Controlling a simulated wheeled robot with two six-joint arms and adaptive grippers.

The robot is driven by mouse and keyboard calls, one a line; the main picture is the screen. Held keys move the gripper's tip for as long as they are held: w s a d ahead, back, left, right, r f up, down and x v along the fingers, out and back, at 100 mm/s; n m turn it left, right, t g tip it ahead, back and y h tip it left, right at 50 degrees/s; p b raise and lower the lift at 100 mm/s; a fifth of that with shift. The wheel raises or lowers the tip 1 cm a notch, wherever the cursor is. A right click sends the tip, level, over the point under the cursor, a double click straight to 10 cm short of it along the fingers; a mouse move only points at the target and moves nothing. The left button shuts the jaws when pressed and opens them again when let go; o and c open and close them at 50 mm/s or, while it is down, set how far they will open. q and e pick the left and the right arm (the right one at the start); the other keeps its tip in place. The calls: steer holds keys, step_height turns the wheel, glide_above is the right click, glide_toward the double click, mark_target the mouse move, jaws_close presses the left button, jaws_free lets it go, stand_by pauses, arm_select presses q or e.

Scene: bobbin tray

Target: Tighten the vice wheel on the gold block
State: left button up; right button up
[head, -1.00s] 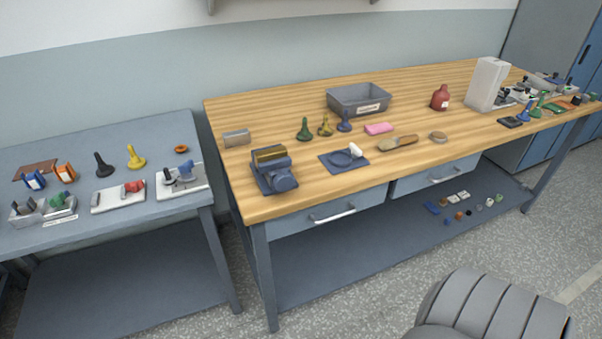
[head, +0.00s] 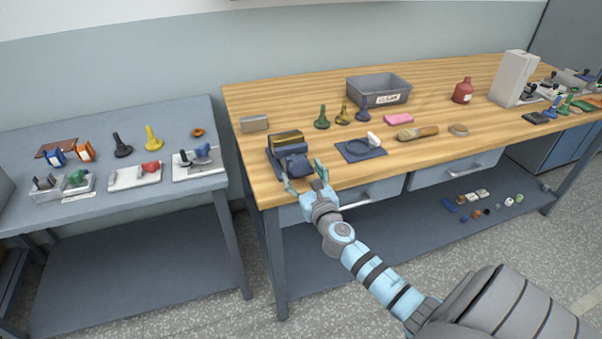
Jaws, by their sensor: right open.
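The blue-grey vice (head: 274,152) stands at the front left of the wooden bench. The gold block (head: 287,138) lies between its jaws at the top. The round vice wheel (head: 298,166) faces the bench's front edge. My right gripper (head: 304,180) is open, its fingers spread, just in front of the wheel at the bench's front edge. I cannot tell whether a finger touches the wheel. My left gripper is not in view.
Right of the vice is a dark blue mat (head: 353,153) with a white-tipped tool. A brush (head: 416,133) lies farther right. Behind stand green, yellow and blue bobbin-like pieces and a grey bin (head: 379,91). A grey block (head: 254,123) lies behind the vice. A grey side table (head: 110,215) stands left.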

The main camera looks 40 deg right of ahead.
steer(key=shift+w+d, duration=0.25)
steer(key=shift+w, duration=0.4)
steer(key=shift+c, duration=0.6)
steer(key=c, duration=1)
steer(key=m, duration=0.4)
steer(key=shift+a, duration=0.1)
steer(key=shift+c, duration=0.2)
steer(key=o, duration=1.2)
steer(key=shift+c, duration=0.2)
